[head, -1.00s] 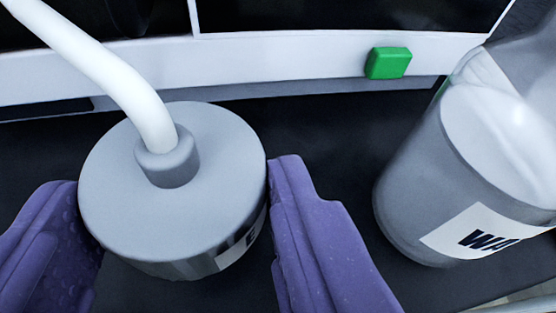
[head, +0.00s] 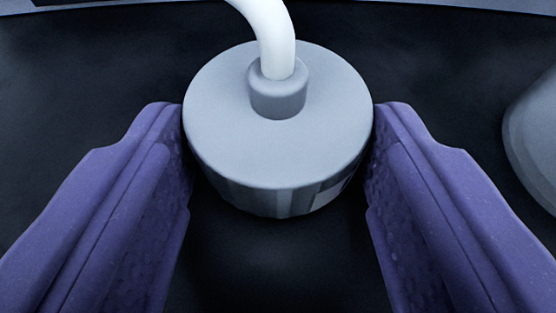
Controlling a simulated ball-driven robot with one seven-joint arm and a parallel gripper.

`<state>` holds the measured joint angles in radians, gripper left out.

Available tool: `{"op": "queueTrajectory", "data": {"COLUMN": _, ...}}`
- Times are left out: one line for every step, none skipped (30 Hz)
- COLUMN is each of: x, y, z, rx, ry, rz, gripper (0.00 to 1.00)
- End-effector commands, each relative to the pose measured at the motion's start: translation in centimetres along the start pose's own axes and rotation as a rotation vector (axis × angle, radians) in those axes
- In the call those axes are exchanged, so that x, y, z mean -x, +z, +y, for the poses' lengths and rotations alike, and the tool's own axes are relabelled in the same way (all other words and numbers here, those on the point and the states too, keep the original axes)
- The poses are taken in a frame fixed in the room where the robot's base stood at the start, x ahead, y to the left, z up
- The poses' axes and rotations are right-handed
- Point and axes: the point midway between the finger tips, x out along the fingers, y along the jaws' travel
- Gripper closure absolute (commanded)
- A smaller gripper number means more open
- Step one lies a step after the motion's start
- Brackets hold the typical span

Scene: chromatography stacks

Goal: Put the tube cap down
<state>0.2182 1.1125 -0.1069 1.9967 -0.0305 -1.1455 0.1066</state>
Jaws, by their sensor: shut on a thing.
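The tube cap (head: 230,130) is a round grey disc with a raised collar at its centre. A white tube rises from the collar and bends out of the top of the picture. My gripper (head: 279,125) has one purple finger on each side of the cap and is shut on it. Below the cap's rim a darker, ribbed-looking band shows, with a paler patch at its right. What lies directly under the cap is hidden, so I cannot tell whether it rests on anything.
A grey rounded container (head: 535,140) stands at the right edge, cut off by the picture. The dark surface (head: 80,75) around the cap looks clear on the left and in front. A pale edge runs along the top.

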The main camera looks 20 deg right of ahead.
Motion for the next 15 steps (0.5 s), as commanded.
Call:
{"op": "queueTrajectory", "data": {"x": -0.09, "y": 0.2, "z": 0.0, "rx": 0.0, "ry": 0.0, "rz": 0.0, "gripper": 0.74}}
{"op": "queueTrajectory", "data": {"x": -0.08, "y": 0.18, "z": 0.0, "rx": 0.0, "ry": 0.0, "rz": 0.0, "gripper": 0.74}}
{"op": "queueTrajectory", "data": {"x": -0.06, "y": 0.13, "z": 0.0, "rx": 0.0, "ry": 0.0, "rz": 0.0, "gripper": 0.74}}
{"op": "queueTrajectory", "data": {"x": -0.05, "y": 0.1, "z": 0.0, "rx": 0.0, "ry": 0.0, "rz": 0.0, "gripper": 0.74}}
{"op": "queueTrajectory", "data": {"x": -0.04, "y": 0.1, "z": 0.0, "rx": 0.0, "ry": 0.0, "rz": 0.0, "gripper": 0.36}}
{"op": "queueTrajectory", "data": {"x": -0.04, "y": 0.1, "z": 0.0, "rx": 0.0, "ry": 0.0, "rz": 0.0, "gripper": 0.27}}
{"op": "queueTrajectory", "data": {"x": -0.04, "y": 0.1, "z": 0.0, "rx": 0.0, "ry": 0.0, "rz": 0.0, "gripper": 0.2}}
{"op": "queueTrajectory", "data": {"x": -0.04, "y": 0.1, "z": 0.0, "rx": 0.0, "ry": 0.0, "rz": 0.0, "gripper": 0.17}}
{"op": "queueTrajectory", "data": {"x": -0.04, "y": 0.1, "z": 0.0, "rx": 0.0, "ry": 0.0, "rz": 0.0, "gripper": 0.17}}
{"op": "queueTrajectory", "data": {"x": -0.04, "y": 0.09, "z": 0.0, "rx": 0.0, "ry": 0.0, "rz": 0.0, "gripper": 0.17}}
{"op": "queueTrajectory", "data": {"x": -0.04, "y": 0.09, "z": 0.0, "rx": 0.0, "ry": 0.0, "rz": 0.0, "gripper": 0.17}}
{"op": "queueTrajectory", "data": {"x": -0.04, "y": 0.1, "z": 0.0, "rx": 0.0, "ry": 0.0, "rz": 0.0, "gripper": 0.17}}
{"op": "queueTrajectory", "data": {"x": -0.04, "y": 0.1, "z": 0.0, "rx": 0.0, "ry": 0.0, "rz": 0.0, "gripper": 0.17}}
{"op": "queueTrajectory", "data": {"x": -0.04, "y": 0.1, "z": 0.0, "rx": 0.0, "ry": 0.0, "rz": 0.0, "gripper": 0.17}}
{"op": "queueTrajectory", "data": {"x": -0.04, "y": 0.1, "z": 0.0, "rx": 0.0, "ry": 0.0, "rz": 0.0, "gripper": 0.17}}
